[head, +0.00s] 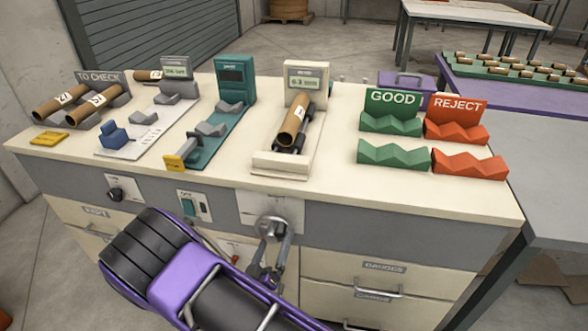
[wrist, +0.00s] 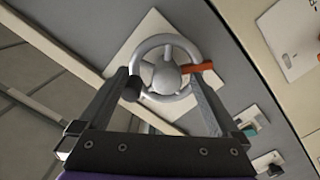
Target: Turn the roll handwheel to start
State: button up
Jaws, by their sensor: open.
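The grey metal handwheel (head: 271,228) is mounted on a pale square plate on the front of the bench. In the wrist view the handwheel (wrist: 167,76) shows a round hub, a rim and a dark knob (wrist: 131,89) at its lower left. A red bar (wrist: 196,68) shows at its right. My gripper (head: 274,243) is at the wheel in the head view, partly covering its lower side. In the wrist view my gripper (wrist: 158,78) is open, one finger on each side of the wheel. Whether the fingers touch the rim cannot be told.
A cardboard roll (head: 293,121) lies on the stand above the handwheel. Green GOOD racks (head: 392,154) and red REJECT racks (head: 470,165) stand at the right. A dark knob (head: 116,194) and a switch (head: 188,207) sit on the front panel, left of the wheel. Drawers lie below.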

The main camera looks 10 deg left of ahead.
jog(key=shift+w+a+r, duration=0.1)
jog(key=shift+a+r, duration=0.05)
jog(key=shift+a, duration=0.4)
jog(key=shift+c, duration=0.4)
jog(key=shift+y, duration=0.3)
jog(key=shift+c, duration=1.2)
grip_shut()
jog(key=shift+n, duration=0.4)
